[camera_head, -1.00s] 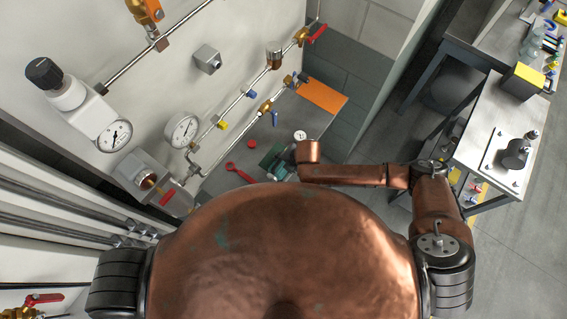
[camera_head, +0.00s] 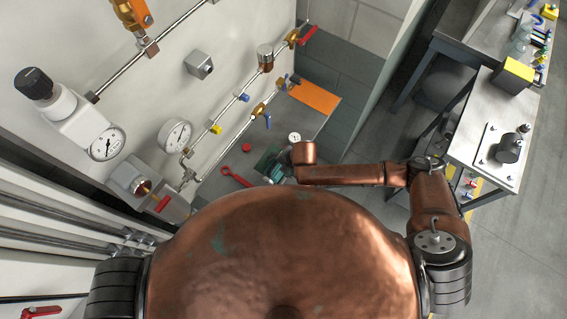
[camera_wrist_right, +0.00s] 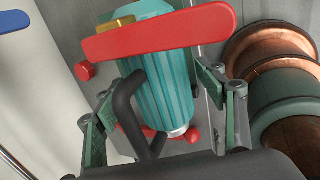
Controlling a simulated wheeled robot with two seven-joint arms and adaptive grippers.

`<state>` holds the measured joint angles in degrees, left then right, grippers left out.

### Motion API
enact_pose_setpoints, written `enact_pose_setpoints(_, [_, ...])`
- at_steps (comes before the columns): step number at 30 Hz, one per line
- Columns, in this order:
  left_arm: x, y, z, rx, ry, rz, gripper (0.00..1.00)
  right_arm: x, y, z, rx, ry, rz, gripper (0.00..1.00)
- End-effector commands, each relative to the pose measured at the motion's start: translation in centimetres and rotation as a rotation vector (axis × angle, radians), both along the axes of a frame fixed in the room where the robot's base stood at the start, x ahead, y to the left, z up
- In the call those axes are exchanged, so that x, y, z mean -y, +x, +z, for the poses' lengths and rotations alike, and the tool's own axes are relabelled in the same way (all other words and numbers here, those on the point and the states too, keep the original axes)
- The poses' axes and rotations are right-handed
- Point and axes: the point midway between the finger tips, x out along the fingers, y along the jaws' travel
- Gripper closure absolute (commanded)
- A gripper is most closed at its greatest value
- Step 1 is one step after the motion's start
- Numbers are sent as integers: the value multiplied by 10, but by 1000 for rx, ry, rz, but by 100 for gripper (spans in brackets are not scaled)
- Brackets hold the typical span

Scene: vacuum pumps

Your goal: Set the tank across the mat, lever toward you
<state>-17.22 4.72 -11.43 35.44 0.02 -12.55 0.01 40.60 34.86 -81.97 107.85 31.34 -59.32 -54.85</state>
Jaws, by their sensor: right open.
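The tank is a ribbed teal cylinder with a brass fitting (camera_wrist_right: 172,85) in the right wrist view, with a broad red lever (camera_wrist_right: 160,32) across it. A dark curved handle (camera_wrist_right: 128,100) stands in front of it. My right gripper (camera_wrist_right: 165,118) is open, with one green finger to each side of the tank's lower part; I cannot tell whether they touch it. In the head view, this gripper (camera_head: 268,165) is small and partly hidden by my arm and body, over the grey bench. An orange mat (camera_head: 315,97) lies bare at the bench's far end. My left gripper is out of view.
A wall with pipes, a dial gauge (camera_head: 174,136) and valves runs along the bench's left side. A red knob (camera_head: 246,147) and a red handle (camera_head: 235,177) lie near the gripper. A side table (camera_head: 490,165) stands at the right, with open floor before it.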

Motion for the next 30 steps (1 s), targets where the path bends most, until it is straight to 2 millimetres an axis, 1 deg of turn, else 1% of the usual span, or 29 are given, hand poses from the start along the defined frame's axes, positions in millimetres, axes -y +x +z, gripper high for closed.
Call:
enact_pose_setpoints(9, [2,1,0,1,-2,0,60,20,-14,61,4,2,2,35])
enact_pose_setpoints(12, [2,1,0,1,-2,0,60,25,-17,78,5,3,1,35])
enact_pose_setpoints(15, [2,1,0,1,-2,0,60,29,-20,90,4,2,1,35])
enact_pose_setpoints(18, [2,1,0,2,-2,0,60,32,-22,98,4,2,1,35])
enact_pose_setpoints(21, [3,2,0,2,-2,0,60,33,-24,101,3,2,1,35])
enact_pose_setpoints(30, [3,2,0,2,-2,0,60,33,-24,102,3,2,1,35])
